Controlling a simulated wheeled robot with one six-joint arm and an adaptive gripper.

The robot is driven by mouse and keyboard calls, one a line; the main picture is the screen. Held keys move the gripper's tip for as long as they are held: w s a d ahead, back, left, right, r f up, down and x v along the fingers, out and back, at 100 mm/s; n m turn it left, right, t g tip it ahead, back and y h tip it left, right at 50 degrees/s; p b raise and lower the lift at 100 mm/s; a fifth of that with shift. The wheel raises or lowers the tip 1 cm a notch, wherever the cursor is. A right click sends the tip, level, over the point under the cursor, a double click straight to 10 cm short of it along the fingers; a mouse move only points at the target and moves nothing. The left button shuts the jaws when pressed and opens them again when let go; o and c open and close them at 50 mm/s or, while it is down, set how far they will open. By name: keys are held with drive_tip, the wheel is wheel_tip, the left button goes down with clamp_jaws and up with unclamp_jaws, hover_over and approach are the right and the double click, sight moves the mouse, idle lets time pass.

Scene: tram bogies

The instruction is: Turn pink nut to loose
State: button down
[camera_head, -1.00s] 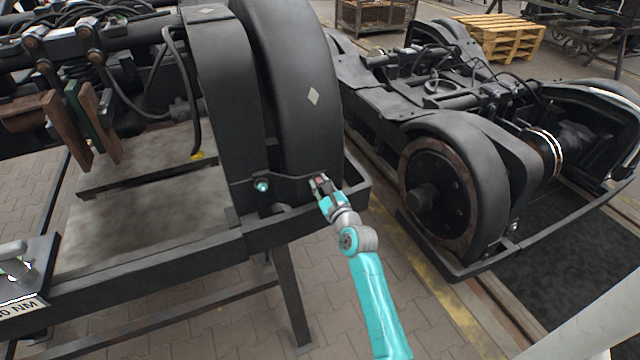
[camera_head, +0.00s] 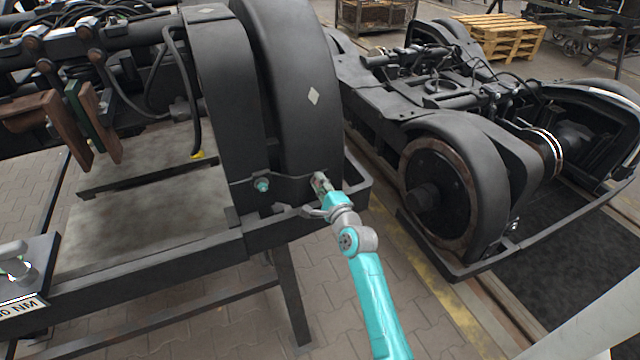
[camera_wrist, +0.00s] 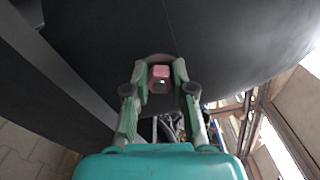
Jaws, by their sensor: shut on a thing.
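The pink nut (camera_wrist: 160,73) shows in the wrist view between the two fingertips of my gripper (camera_wrist: 160,84), in front of a large dark curved surface. My gripper's fingers are shut on it from both sides. In the head view my gripper (camera_head: 319,182) is at the lower front of the black wheel cover (camera_head: 305,100), and the nut is mostly hidden by the fingers. A teal nut (camera_head: 261,185) sits to the left on the same bracket, apart from my gripper.
A black frame rail (camera_head: 290,229) runs just below my gripper. A second bogie (camera_head: 440,150) stands to the right on the floor. A wooden pallet (camera_head: 500,38) lies at the back right. Paved floor is open below the rail.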

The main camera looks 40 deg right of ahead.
drive_tip(key=n, duration=0.4)
drive_tip(key=shift+n, duration=0.3)
drive_tip(key=n, duration=0.4)
drive_tip(key=shift+f+n, duration=0.1)
drive_tip(key=shift+n, duration=0.2)
drive_tip(key=n, duration=0.4)
drive_tip(key=shift+n, duration=2.4)
drive_tip(key=shift+f, duration=0.1)
drive_tip(key=c, duration=1)
unclamp_jaws()
drive_tip(key=shift+s, duration=0.1)
drive_tip(key=v, duration=1.1)
drive_tip(key=shift+s+a, duration=0.2)
drive_tip(key=shift+s, duration=0.15)
